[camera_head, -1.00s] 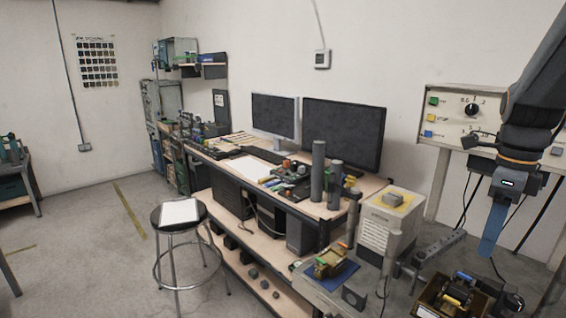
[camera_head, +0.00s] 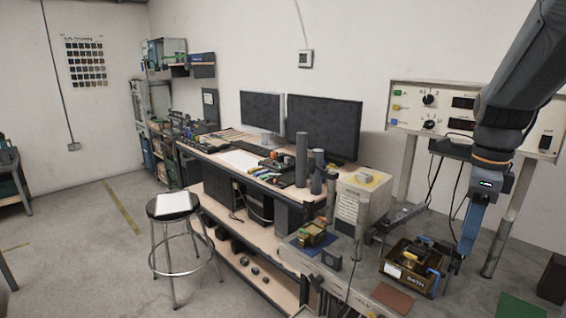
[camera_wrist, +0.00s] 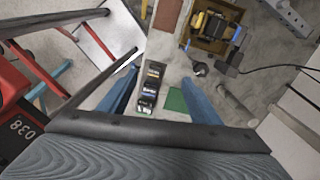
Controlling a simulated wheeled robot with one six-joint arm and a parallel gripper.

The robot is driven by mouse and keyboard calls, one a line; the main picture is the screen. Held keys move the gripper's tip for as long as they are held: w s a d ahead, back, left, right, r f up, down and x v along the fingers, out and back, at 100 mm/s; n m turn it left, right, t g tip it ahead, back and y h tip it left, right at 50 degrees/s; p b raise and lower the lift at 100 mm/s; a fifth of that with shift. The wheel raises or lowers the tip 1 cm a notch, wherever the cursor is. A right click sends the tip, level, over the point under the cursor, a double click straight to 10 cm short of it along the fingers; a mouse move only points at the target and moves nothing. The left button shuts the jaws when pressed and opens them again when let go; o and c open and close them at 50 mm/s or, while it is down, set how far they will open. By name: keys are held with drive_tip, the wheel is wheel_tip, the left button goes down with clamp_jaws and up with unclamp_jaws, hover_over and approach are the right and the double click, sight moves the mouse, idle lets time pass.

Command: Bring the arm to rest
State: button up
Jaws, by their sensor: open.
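My arm hangs in from the upper right of the head view. My gripper (camera_head: 467,238) points down at its end, with blue fingers. It appears in front of the bench, close to the right of a brown bin (camera_head: 417,285), and seems empty. In the wrist view my gripper (camera_wrist: 160,80) shows two blue fingers spread apart with nothing held between them. A black device with a lit label (camera_wrist: 151,85) lies beyond the gap, on or near a pale surface; I cannot tell how far below.
A control panel (camera_head: 400,88) with knobs stands behind my arm. A bench with monitors (camera_head: 322,128) and a stool (camera_head: 172,205) are to the left. A green mat (camera_head: 520,306) lies at the lower right. Open floor (camera_head: 75,250) is at the far left.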

drive_tip(key=s+a+f+n+t+b, duration=0.1)
drive_tip(key=a+f+n+b, duration=0.8)
drive_tip(key=a+f+n, duration=1.3)
drive_tip(key=n, duration=0.4)
drive_tip(key=shift+a+f+n, duration=0.15)
drive_tip(key=shift+a+n, duration=0.15)
drive_tip(key=shift+a, duration=0.05)
drive_tip(key=shift+c, duration=0.2)
